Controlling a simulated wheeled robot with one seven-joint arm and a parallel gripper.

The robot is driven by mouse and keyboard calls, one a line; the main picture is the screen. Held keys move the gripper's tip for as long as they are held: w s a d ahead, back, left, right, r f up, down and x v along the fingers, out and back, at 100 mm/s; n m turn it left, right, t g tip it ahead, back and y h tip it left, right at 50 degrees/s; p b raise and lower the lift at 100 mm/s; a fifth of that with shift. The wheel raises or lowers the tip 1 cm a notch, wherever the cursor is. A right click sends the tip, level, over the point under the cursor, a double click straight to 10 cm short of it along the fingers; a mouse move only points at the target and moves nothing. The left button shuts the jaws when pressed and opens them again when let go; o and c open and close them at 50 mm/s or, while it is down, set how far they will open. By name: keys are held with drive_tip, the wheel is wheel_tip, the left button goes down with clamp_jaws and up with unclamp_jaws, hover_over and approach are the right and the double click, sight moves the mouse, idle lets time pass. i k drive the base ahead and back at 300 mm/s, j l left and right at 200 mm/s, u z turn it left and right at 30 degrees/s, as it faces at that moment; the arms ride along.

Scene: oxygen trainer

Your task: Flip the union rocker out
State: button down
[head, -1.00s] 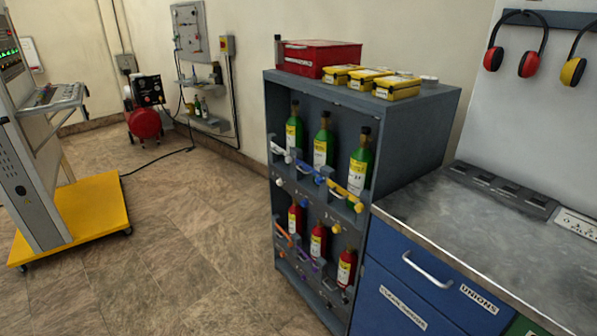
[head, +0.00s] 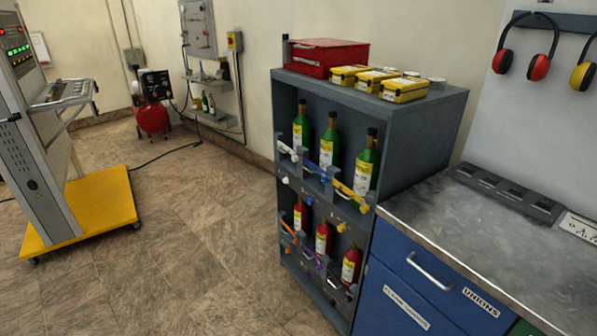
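I cannot pick out a part that is clearly the union rocker. A blue drawer (head: 428,268) labelled "UNIONS" is shut under the metal benchtop at the lower right. A dark strip with several recessed sections (head: 506,192) lies along the back of the benchtop, too small to read. A grey console (head: 38,150) with lit indicators and a sloped control panel (head: 70,93) stands on a yellow wheeled base at the left; its small controls cannot be made out. My gripper is not in view.
A dark grey rack (head: 425,140) holds green and red bottles. A red case (head: 325,57) and yellow boxes (head: 404,90) sit on top. The grey benchtop (head: 465,240) is mostly clear. A red compressor (head: 152,117) stands at the back, its cable crossing the open floor (head: 190,240).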

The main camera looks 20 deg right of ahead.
sight(544, 201)
drive_tip(key=z, duration=1.3)
